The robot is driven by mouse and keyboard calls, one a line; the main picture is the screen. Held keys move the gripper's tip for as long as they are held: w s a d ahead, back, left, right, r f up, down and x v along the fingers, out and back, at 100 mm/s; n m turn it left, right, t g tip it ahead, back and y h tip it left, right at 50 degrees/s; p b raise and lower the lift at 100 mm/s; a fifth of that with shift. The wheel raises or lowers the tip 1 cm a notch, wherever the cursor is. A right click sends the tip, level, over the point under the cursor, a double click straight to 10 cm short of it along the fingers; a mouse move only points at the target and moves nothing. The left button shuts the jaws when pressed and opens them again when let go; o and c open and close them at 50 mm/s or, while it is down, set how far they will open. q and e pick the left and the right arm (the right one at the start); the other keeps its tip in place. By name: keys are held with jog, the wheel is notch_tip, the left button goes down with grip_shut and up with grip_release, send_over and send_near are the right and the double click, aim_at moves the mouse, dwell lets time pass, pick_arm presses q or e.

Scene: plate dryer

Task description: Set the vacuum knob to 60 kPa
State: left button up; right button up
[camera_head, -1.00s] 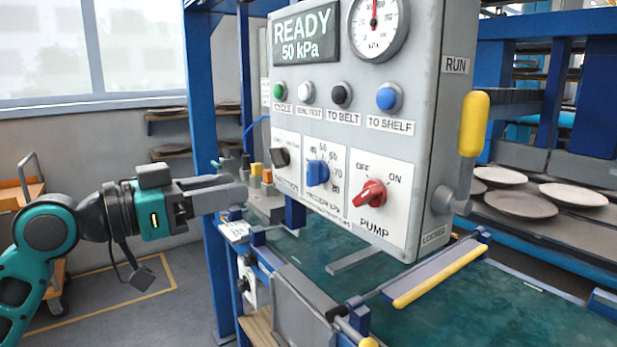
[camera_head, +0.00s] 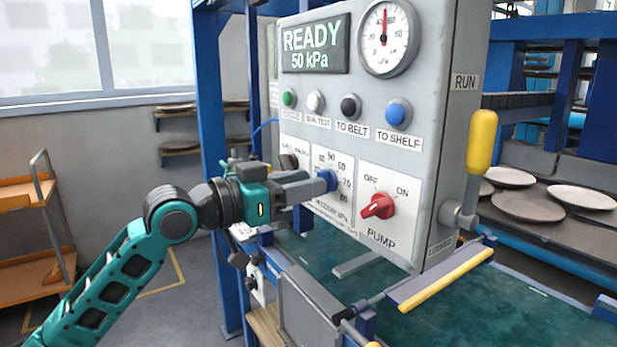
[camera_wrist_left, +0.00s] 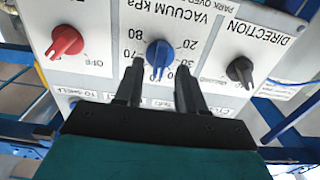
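The blue vacuum knob (camera_head: 327,180) sits on the grey control box, on a white dial plate with numbers around it. The display (camera_head: 314,48) reads READY 50 kPa. My left gripper (camera_head: 314,188) is at the knob in the head view. In the left wrist view, its two dark fingers (camera_wrist_left: 159,72) are open, with tips either side of the blue knob (camera_wrist_left: 158,54) and gaps showing between. The knob's grip points down the picture there, toward numbers partly hidden by the gripper. My right gripper is not in view.
The red pump knob (camera_head: 378,206) is right of the vacuum knob, and a dark direction knob (camera_wrist_left: 240,70) is on its other side. Push buttons (camera_head: 350,107) line the panel above. A yellow-handled lever (camera_head: 481,140) is on the box's right side.

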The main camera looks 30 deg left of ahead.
pick_arm(q)
jog(key=shift+x, duration=0.75)
grip_shut()
